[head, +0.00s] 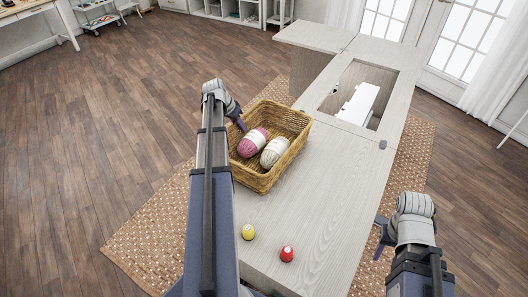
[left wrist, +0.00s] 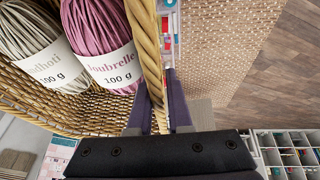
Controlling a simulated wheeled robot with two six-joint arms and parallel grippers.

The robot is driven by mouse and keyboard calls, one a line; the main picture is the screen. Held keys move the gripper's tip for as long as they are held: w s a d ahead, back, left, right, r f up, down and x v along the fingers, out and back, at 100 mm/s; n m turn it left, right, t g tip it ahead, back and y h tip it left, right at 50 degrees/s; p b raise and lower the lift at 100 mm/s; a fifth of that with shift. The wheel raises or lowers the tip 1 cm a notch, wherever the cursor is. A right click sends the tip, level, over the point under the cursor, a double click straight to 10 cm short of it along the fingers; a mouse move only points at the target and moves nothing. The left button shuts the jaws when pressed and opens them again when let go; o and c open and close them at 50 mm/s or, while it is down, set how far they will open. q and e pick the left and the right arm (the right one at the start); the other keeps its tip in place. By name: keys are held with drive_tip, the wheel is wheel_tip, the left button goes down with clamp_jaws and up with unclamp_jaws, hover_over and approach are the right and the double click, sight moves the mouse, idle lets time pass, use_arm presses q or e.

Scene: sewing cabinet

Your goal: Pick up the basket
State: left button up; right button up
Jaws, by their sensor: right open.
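The woven basket (head: 263,178) sits on the left part of the pale wooden cabinet top, with no clear gap under it. It holds a pink yarn ball (head: 252,142) and a cream yarn ball (head: 274,152). My left gripper (head: 241,124) is at the basket's far left rim. In the left wrist view, the fingers of my left gripper (left wrist: 158,105) lie close on both sides of the braided rim (left wrist: 147,45), shut on it. My right gripper (head: 380,238) is open and empty, off the cabinet's right edge, apart from the basket.
A yellow small object (head: 248,232) and a red one (head: 287,253) stand on the cabinet top (head: 335,205) near the front. Farther back is a rectangular opening with a white part (head: 358,104) inside. The right middle of the top is clear. A woven rug (head: 150,240) lies below.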

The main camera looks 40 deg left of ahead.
use_arm(q)
drive_tip(key=shift+b+x, duration=0.6)
drive_tip(key=shift+x, duration=0.5)
clamp_jaws()
idle(0.6)
